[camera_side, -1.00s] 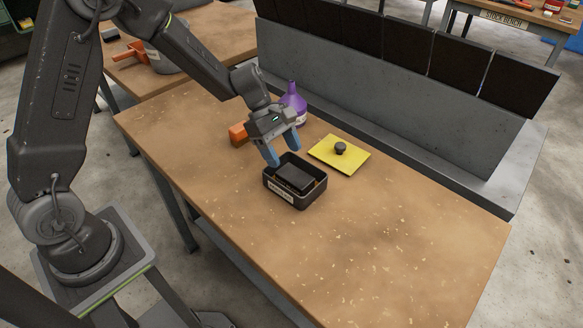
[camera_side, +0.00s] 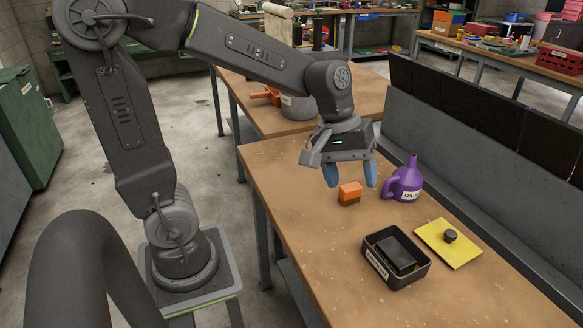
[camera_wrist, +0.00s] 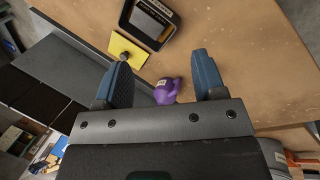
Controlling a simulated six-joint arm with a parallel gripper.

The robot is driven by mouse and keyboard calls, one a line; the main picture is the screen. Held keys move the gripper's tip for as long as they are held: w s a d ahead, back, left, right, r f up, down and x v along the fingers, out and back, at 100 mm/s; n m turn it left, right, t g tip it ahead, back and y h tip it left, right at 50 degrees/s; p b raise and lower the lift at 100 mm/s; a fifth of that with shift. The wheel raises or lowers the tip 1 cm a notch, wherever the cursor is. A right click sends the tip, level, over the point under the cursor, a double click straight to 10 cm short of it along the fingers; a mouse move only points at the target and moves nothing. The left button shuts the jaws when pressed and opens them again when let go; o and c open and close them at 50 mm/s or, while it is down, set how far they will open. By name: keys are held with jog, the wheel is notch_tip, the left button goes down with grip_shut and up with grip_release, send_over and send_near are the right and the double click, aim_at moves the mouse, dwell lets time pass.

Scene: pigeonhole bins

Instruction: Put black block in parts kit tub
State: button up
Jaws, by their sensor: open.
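The black block (camera_side: 398,255) lies inside the parts kit tub (camera_side: 412,279), a dark open box with a white label on its front. In the wrist view, the block (camera_wrist: 154,12) and tub (camera_wrist: 126,17) show at the top, partly cut off. My gripper (camera_side: 350,182) is open and empty, with blue fingers pointing down. It hangs above the bench, behind the tub and clear of it, over the area near the orange block. In the wrist view the gap between the fingers (camera_wrist: 160,72) holds nothing.
A yellow lid with a black knob (camera_side: 437,246) lies to the right of the tub. A purple oil jug (camera_side: 405,182) and an orange and brown block (camera_side: 349,194) stand near my gripper. A grey bin rack (camera_side: 470,170) borders the bench's right side. The bench's front is clear.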

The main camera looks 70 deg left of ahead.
jog(key=s+a+r+m+t+y, duration=0.1)
jog(key=s+r+m+t+y, duration=0.2)
jog(key=s+m, duration=0.5)
jog(key=s, duration=0.3)
jog(key=shift+a+m, duration=0.3)
jog(key=shift+a, duration=0.1)
